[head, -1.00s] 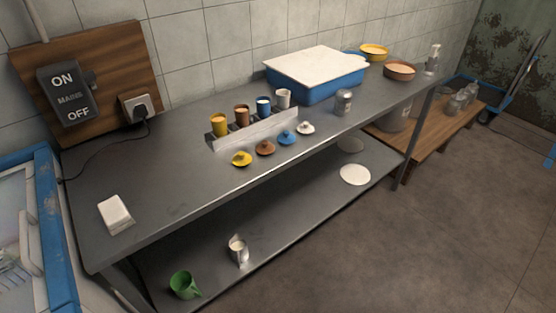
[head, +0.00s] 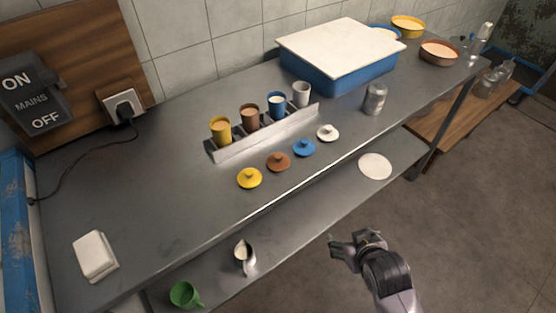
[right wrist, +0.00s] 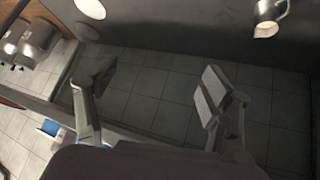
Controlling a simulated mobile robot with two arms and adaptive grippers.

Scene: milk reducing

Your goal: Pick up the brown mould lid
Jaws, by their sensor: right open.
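The brown mould lid (head: 278,162) lies on the metal table near its front edge, between the yellow lid (head: 249,178) and the blue lid (head: 304,148). A white lid (head: 327,132) lies farther right in the same row. Behind them, a metal rack (head: 265,135) holds the yellow, brown, blue and white cups. My right gripper (head: 356,240) is open and empty, in front of the table and lower right of the brown lid. In the right wrist view, its spread fingers (right wrist: 150,90) have nothing between them. My left gripper is not in view.
The metal table (head: 150,190) has a lower shelf with a green cup (head: 185,295), a metal jug (head: 243,254) and a white disc (head: 375,166). A metal canister (head: 375,99) and a blue tub (head: 340,75) stand behind right. A white block (head: 95,256) lies at left.

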